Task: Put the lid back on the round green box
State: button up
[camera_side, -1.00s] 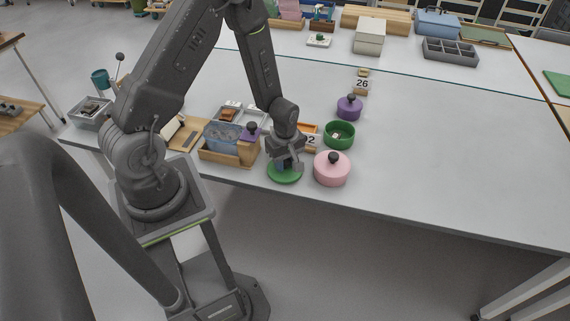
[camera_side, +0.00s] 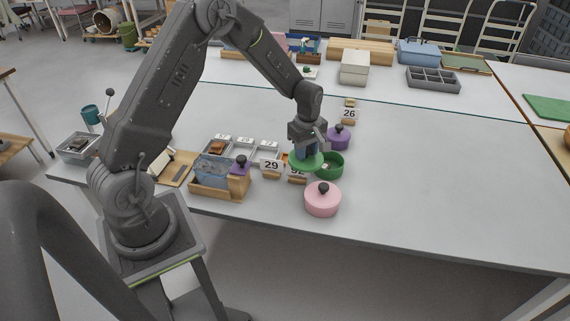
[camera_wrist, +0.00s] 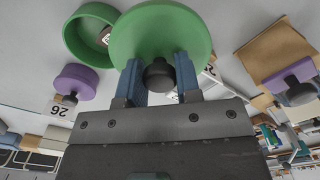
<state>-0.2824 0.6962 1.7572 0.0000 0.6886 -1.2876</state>
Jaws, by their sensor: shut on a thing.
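The round green box (camera_side: 334,170) stands open on the table, with a small pale thing inside it. It also shows in the wrist view (camera_wrist: 84,38). My gripper (camera_side: 305,150) is shut on the dark knob (camera_wrist: 159,76) of the green lid (camera_wrist: 160,30). The lid (camera_side: 300,166) is held up beside the box, to its left in the side view, and overlaps part of its rim there. In the wrist view the lid lies to the right of the box opening and slightly overlaps it. Whether lid and box touch, I cannot tell.
A pink lidded box (camera_side: 322,200) stands in front and a purple one (camera_side: 339,137) behind. Number cards 29 (camera_side: 271,167) and 26 (camera_side: 349,114) stand nearby. A wooden tray with a blue container (camera_side: 213,170) is at left. The table right of the boxes is clear.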

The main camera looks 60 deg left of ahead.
jog(key=w, duration=1)
jog(key=shift+a+f, duration=0.15)
jog(key=shift+f, duration=0.75)
jog(key=shift+a+f, duration=0.2)
jog(key=shift+f, duration=0.75)
jog(key=shift+a+f, duration=0.15)
jog(key=shift+f, duration=0.75)
jog(key=shift+f, duration=0.15)
jog(key=o, duration=1.5)
jog(key=shift+r, duration=3.55)
jog(key=shift+c, duration=0.3)
